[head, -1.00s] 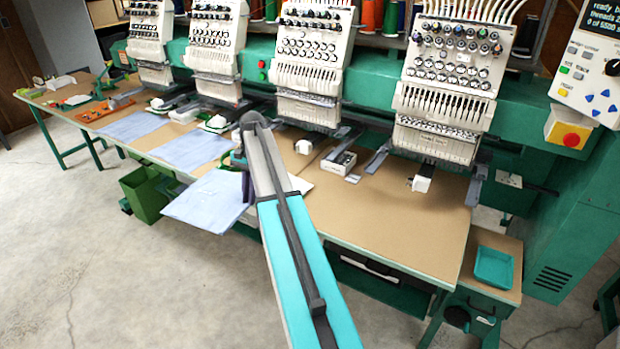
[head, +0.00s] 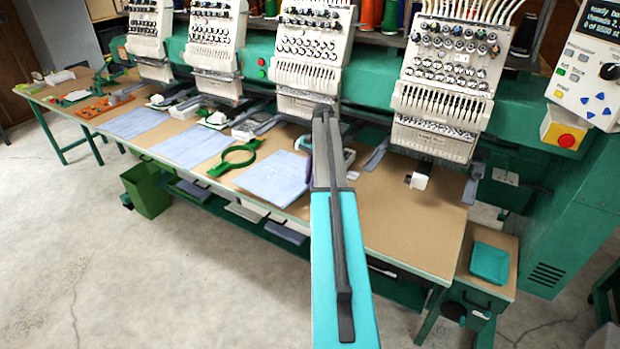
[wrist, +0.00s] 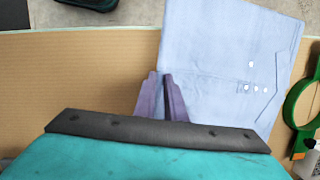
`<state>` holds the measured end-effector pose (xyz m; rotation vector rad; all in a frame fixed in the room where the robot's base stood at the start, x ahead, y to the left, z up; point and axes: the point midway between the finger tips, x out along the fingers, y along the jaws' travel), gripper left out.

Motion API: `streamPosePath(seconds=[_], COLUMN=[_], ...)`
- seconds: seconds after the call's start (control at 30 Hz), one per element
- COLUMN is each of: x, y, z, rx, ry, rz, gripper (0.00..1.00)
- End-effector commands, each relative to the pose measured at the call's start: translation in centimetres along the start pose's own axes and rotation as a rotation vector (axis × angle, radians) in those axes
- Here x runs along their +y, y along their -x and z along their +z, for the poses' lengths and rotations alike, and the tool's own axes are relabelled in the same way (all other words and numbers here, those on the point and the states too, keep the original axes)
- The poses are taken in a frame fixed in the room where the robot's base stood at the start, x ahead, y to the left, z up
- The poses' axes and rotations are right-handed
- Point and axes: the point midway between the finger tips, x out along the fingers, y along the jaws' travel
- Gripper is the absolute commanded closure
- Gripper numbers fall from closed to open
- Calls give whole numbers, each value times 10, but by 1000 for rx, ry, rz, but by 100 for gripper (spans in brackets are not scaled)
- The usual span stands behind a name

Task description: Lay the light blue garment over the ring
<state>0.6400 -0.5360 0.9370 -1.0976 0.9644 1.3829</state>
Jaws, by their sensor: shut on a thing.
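The light blue garment (head: 272,181) is spread flat over the tan table, right of the green ring (head: 233,158). I cannot tell whether it hovers just above the tabletop or touches it. The ring lies on the table with its handle toward the front left, uncovered. In the wrist view, my gripper (wrist: 163,97) has purple fingers shut on the edge of the garment (wrist: 220,55). Part of the ring (wrist: 296,115) shows at that view's right edge, apart from the garment. In the head view my arm hides most of the gripper.
Two similar light blue pieces (head: 193,146) lie farther left on the table. White embroidery heads (head: 445,85) stand along the back. The table right of my arm is mostly clear.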

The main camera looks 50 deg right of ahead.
Motion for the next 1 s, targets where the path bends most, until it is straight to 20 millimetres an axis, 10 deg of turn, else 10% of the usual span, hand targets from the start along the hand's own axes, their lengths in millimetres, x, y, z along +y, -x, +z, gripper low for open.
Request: streamPosePath(seconds=[1.0], x=[0], y=[-42], z=[-9], rx=[-1], ry=[3], rz=[1], gripper=[100])
